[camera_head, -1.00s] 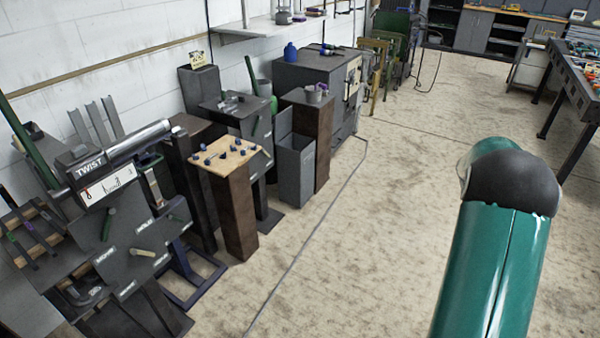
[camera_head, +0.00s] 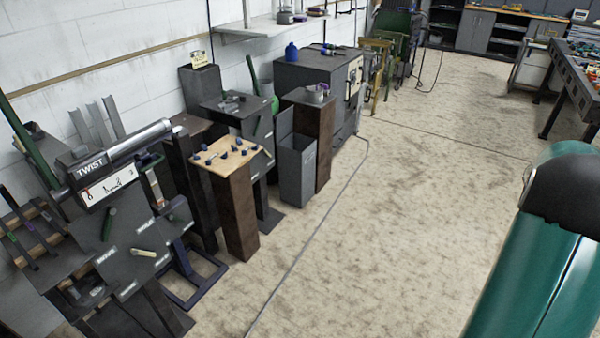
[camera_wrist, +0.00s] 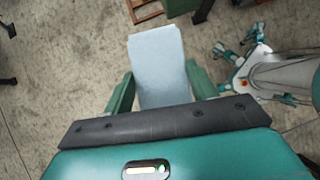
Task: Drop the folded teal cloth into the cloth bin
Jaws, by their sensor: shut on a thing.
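In the wrist view, my gripper (camera_wrist: 160,76) has its two green fingers on either side of a folded cloth (camera_wrist: 157,45). The cloth looks pale blue and flat, and sticks out beyond the fingertips above the floor. The gripper is shut on it. In the head view neither the gripper nor the cloth shows; only my green arm is at the lower right. A tall grey open-topped box (camera_head: 296,172) stands on the floor near the picture's middle, perhaps the cloth bin; no label on it is readable. Its inside is mostly hidden.
A brown pedestal with a light board (camera_head: 228,160) and small dark pieces stands left of the box. A dark brown pedestal (camera_head: 324,150) stands behind it. The TWIST stand (camera_head: 100,180) is at far left. A workbench (camera_head: 575,80) is at upper right. The middle floor is clear.

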